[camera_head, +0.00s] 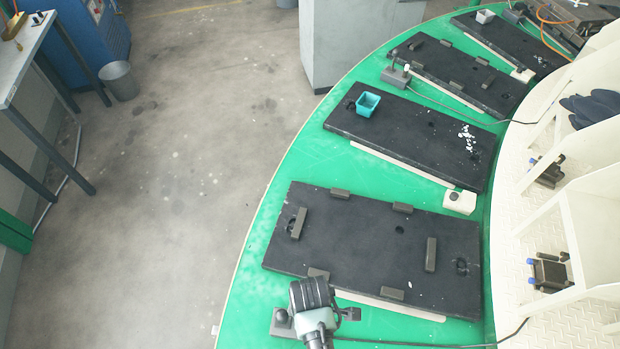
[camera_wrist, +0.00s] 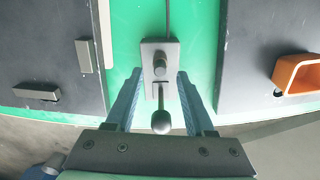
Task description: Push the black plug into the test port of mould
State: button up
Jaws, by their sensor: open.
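A grey block (camera_wrist: 153,48) on the green table bears a short, dark cylindrical piece (camera_wrist: 160,66). A stem with a black ball end (camera_wrist: 161,123) points from the block toward my gripper. I cannot tell which piece is the plug, or make out the test port's opening. In the wrist view my gripper (camera_wrist: 159,79) is open, its fingers on either side of the stem and the block's near end, holding nothing. In the head view my gripper (camera_head: 317,336) is over the block (camera_head: 283,329), hiding part of it; the ball end (camera_head: 281,316) shows at its left.
A black mould slab (camera_head: 360,240) with several raised bars lies beside the block. A cable (camera_head: 440,346) runs right from there. Another slab (camera_wrist: 250,50) bears an orange container (camera_wrist: 298,75).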

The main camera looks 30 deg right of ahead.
notch_tip(320, 180, up, 11)
dwell(0.3)
dwell(0.5)
jog(key=w+d+r+m+t+h+b, duration=0.15)
jog(key=w+r+t, duration=0.55)
jog(key=w+r, duration=0.75)
jog(key=w+a+r+m+t, duration=0.1)
jog(key=w+r+t, duration=0.25)
jog(key=r, duration=0.45)
jog(key=w+a+r+m+t, duration=0.25)
jog(key=w+r, duration=0.25)
jog(key=r, duration=0.3)
jog(key=a+r+m+t+b, duration=0.15)
jog(key=r+t, duration=0.25)
jog(key=r, duration=0.5)
jog(key=a+r+t, duration=0.2)
jog(key=r+t, duration=0.1)
jog(key=r, duration=0.7)
jog(key=s+a+r+m+t, duration=0.1)
jog(key=s+a+r+t, duration=0.1)
jog(key=s+r, duration=0.4)
jog(key=s+a+r+m+t+y, duration=0.1)
jog(key=s+r+t, duration=0.4)
jog(key=r, duration=0.5)
jog(key=shift+s+a+r+b, duration=0.2)
jog(key=shift+s+a+b, duration=0.2)
jog(key=shift+s+a, duration=0.15)
jog(key=shift+m+y, duration=0.25)
